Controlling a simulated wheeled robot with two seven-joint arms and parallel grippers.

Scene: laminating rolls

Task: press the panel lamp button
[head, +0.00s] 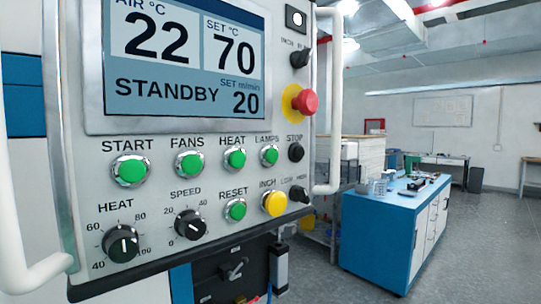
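The control panel (85,180) fills the left half of the head view, close by and seen at an angle. The lamp button is a green round button (270,156) in a metal ring under the label LAMPS, at the right end of the row after START (131,170), FANS (188,163) and HEAT (235,158). The black STOP knob (296,152) is just right of it. The display (180,62) reads STANDBY, air 22, set 70 and 20. Neither of my grippers shows in this view.
A red emergency button (305,102) on a yellow disc sticks out above the lamp button. A yellow INCH button (274,204) sits below. White tube handles (333,100) flank the panel. A blue cabinet (378,240) stands behind at right, with open grey floor (470,240) beyond.

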